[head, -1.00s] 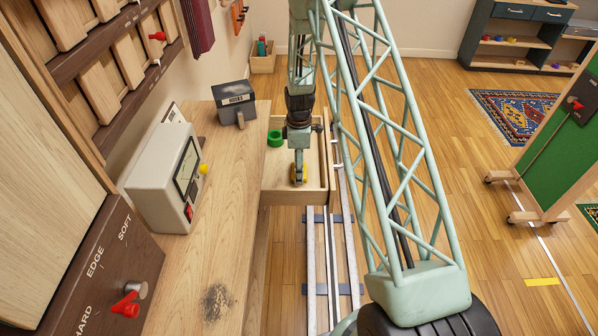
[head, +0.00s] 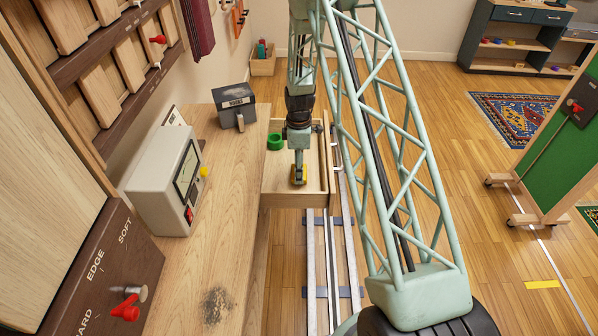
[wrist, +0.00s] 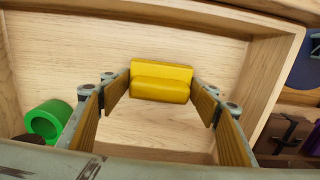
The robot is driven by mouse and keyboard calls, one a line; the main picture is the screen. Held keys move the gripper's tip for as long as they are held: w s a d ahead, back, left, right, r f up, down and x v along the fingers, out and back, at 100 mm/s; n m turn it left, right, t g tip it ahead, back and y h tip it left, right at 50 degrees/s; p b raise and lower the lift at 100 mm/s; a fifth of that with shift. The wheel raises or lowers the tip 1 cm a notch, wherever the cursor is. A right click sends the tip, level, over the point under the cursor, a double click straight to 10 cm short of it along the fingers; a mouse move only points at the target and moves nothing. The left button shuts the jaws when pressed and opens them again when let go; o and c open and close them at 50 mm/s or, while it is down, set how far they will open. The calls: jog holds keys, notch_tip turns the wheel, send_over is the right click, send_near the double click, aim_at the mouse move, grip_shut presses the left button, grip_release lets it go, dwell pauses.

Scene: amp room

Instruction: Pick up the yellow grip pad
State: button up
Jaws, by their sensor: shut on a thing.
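The yellow grip pad (wrist: 161,81) is a small ridged yellow block between my fingertips in the wrist view. It also shows as a yellow patch at the gripper's lower end in the head view (head: 299,179). My gripper (wrist: 160,88) points down inside a pale wooden drawer (head: 282,200) and is shut on the pad, one finger at each end of it. The pad is low over the drawer's bottom; I cannot tell whether it still touches the wood.
A green ring-shaped piece (head: 275,141) lies in the drawer left of my gripper; it also shows in the wrist view (wrist: 47,122). The drawer walls stand close around. The wooden bench (head: 200,262) on the left holds a beige meter box (head: 163,185) and a dark box (head: 233,103).

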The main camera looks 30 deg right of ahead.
jog(key=shift+r+p, duration=0.75)
jog(key=shift+r, duration=3.7)
jog(key=shift+o, duration=0.5)
jog(key=shift+a+r, duration=0.1)
